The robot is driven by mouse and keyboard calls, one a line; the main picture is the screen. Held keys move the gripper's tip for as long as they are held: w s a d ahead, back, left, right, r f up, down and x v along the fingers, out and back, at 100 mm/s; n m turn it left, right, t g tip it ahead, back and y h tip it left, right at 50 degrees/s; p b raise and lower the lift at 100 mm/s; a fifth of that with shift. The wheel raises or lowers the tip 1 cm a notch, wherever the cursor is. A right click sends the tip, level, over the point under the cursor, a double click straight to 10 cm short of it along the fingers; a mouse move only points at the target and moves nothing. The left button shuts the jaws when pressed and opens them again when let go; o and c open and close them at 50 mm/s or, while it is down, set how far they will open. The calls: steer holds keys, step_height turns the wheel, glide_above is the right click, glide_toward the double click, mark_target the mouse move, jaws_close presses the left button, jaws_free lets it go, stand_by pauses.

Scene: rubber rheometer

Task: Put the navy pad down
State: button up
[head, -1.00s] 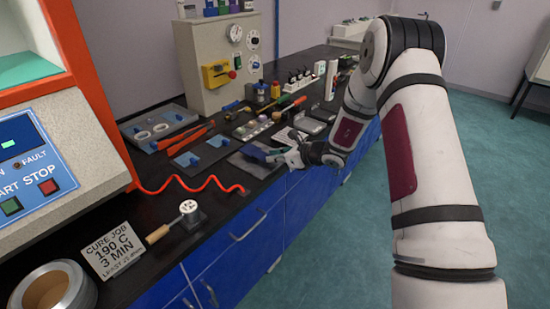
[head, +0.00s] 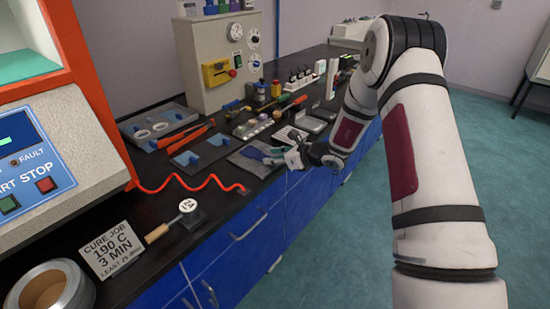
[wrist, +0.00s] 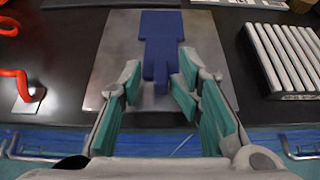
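The navy pad (wrist: 160,35) lies flat on a grey metal plate (wrist: 112,50) in the wrist view, with its narrow tab pointing toward my gripper (wrist: 159,70). My gripper's green-lined fingers are spread, one on each side of the tab, with gaps showing between tab and fingers. In the head view, the pad (head: 254,153) is a small dark blue patch on the plate (head: 243,162) near the bench's front edge. My gripper (head: 278,157) is just to its right, low over the bench.
A ribbed grey block (wrist: 281,58) stands right of the plate. A red coiled cord (head: 190,184) lies to the left.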

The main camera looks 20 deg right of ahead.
steer(key=shift+s+d+f, duration=0.2)
steer(key=shift+s+f, duration=0.1)
steer(key=shift+f, duration=0.3)
steer(key=shift+r+p, duration=0.45)
steer(key=shift+r, duration=0.05)
steer(key=r+v, duration=0.1)
steer(key=v, duration=1.1)
steer(key=s+a+r+n+g+y, duration=0.1)
steer(key=s+a+r+n+g, duration=0.6)
steer(key=s+a+r+n, duration=1)
steer(key=s+d+n+h, duration=0.2)
steer(key=s+d+n, duration=0.1)
steer(key=s, duration=0.5)
steer(key=s+d+r+n+h, duration=0.1)
steer(key=s+d+n+h, duration=0.2)
steer(key=s+n, duration=0.2)
steer(key=s+d+n+h, duration=0.3)
steer(key=s, duration=0.7)
steer(key=shift+s+r+n+p, duration=0.25)
steer(key=shift+s+n+p, duration=0.05)
steer(key=shift+n+p, duration=0.1)
steer(key=shift+d, duration=0.1)
